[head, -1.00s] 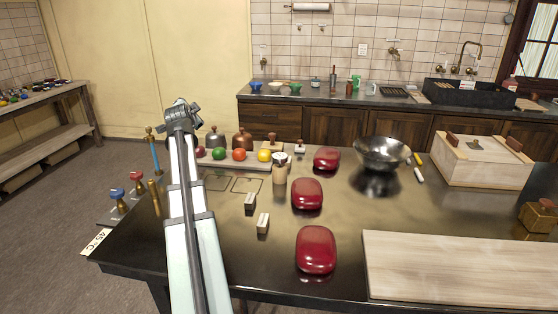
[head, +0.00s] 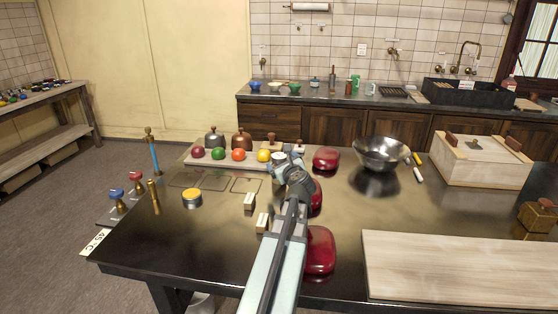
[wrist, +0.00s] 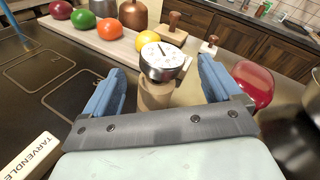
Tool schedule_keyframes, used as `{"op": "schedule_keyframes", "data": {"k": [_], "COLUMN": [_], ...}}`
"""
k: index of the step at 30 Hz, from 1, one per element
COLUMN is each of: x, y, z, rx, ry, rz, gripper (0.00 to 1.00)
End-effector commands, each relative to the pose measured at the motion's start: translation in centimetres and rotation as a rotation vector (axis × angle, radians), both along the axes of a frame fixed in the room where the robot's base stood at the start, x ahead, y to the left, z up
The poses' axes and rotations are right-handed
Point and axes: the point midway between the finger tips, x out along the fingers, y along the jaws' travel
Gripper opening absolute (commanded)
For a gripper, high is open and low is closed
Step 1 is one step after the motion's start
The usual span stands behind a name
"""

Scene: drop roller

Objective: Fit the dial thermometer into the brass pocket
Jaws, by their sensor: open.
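The dial thermometer, with a round white face and metal rim, sits on top of a tan wooden holder (wrist: 155,96). In the wrist view the thermometer (wrist: 163,60) shows face up between and just beyond my fingertips. My gripper (wrist: 163,72) is open and empty, with a blue finger on each side and gaps to the holder. An upright brass tube (head: 154,191), likely the brass pocket, stands at the table's left end; its opening is too small to make out.
Red (head: 117,195) and blue (head: 136,180) taps stand beside the brass tube. A yellow-topped puck (head: 192,197) and two small labelled blocks (head: 249,201) lie nearby. Red glossy boxes (head: 320,248) stand right of my arm. A board with coloured balls (head: 219,153) lies behind. The left-front tabletop is clear.

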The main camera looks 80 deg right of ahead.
Motion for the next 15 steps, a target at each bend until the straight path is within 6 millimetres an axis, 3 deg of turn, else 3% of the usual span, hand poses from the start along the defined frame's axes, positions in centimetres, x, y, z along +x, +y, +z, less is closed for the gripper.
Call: {"op": "schedule_keyframes", "data": {"k": [6, 15], "x": [-1.1, -0.8], "y": [1.6, 1.9], "z": [-1.0, -1.3], "rx": [0.000, -0.010], "ry": [-0.271, -0.389], "rz": [-0.045, -0.067], "gripper": [0.91, 0.91]}}
